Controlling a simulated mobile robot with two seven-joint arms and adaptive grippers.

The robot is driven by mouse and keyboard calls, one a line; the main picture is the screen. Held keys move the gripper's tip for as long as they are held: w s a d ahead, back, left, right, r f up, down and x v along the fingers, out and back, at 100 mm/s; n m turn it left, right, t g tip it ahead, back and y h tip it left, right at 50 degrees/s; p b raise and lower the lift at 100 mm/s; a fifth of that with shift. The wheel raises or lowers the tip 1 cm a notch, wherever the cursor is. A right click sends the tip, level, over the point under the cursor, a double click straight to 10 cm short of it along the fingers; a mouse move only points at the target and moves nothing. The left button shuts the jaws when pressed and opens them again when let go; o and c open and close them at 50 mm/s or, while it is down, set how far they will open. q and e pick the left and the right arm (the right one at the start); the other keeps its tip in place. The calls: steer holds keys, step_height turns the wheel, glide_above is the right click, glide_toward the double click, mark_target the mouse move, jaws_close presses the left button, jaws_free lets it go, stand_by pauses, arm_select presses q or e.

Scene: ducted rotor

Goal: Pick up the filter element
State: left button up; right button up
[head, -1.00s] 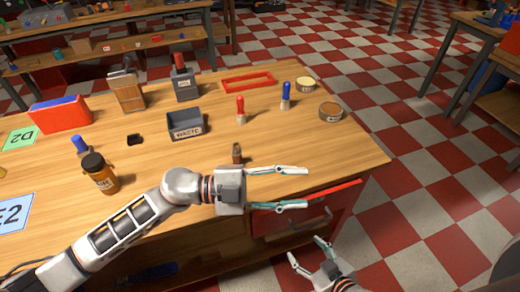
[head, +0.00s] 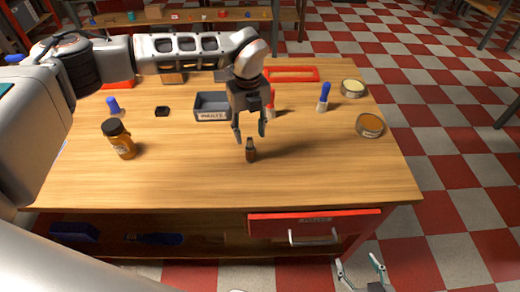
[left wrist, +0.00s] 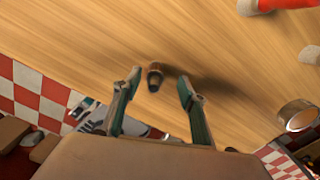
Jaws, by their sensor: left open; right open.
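A small brown and dark cylinder (head: 250,150), which I take to be the filter element, stands upright near the front middle of the wooden table. My left gripper (head: 249,134) is open and points down just above it. In the left wrist view the cylinder (left wrist: 154,78) shows between the tips of my open left fingers (left wrist: 160,80), touching neither as far as I can see. My right gripper (head: 357,263) is open and empty, low in front of the table's right part.
An amber bottle (head: 119,140) stands left. The red drawer (head: 315,224) is below the front edge.

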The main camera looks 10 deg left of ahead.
mark_target(250, 147)
arm_select(q)
steer(key=shift+s+a+f, duration=0.1)
steer(key=shift+s+f, duration=0.1)
steer(key=shift+f, duration=0.8)
steer(key=f, duration=0.1)
steer(key=s+f, duration=0.1)
steer(key=f, duration=0.1)
steer(key=f+p, duration=0.1)
steer(key=f, duration=0.1)
steer(key=shift+s+d, duration=0.2)
steer(key=shift+d, duration=0.1)
steer(key=shift+f, duration=0.25)
steer(key=shift+c, duration=0.4)
steer(key=c, duration=1.1)
